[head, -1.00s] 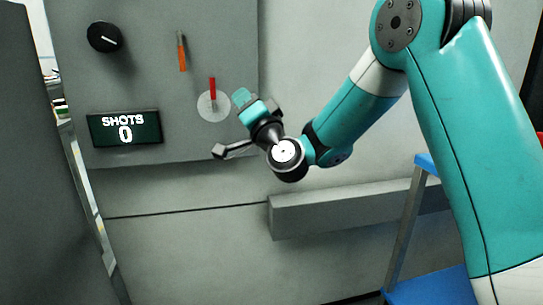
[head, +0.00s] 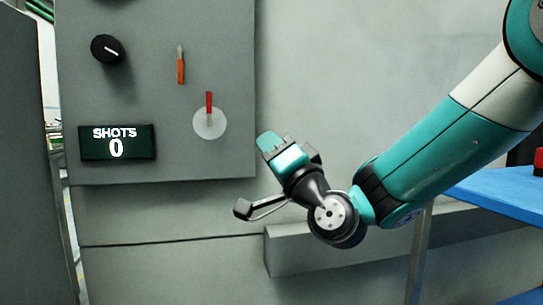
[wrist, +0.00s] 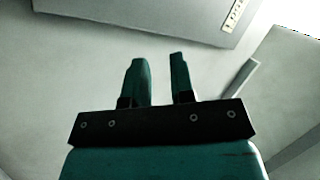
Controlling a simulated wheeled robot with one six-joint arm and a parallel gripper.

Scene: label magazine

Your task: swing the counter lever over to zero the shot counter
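The shot counter display (head: 117,143) on the grey panel reads SHOTS 0. A red lever (head: 209,103) points straight up from a pale round disc (head: 210,125) to the right of the display. An orange-handled lever (head: 181,70) hangs above it; no label shows which is the counter lever. My gripper (head: 268,145) is below and to the right of the disc, apart from both levers. In the wrist view my gripper's two teal fingers (wrist: 159,60) stand apart with nothing between them.
A black knob (head: 107,48) sits at the panel's upper left. A grey ledge (head: 300,252) runs along the wall below my gripper. A blue-topped stand (head: 500,195) is at the right. The wall right of the panel is bare.

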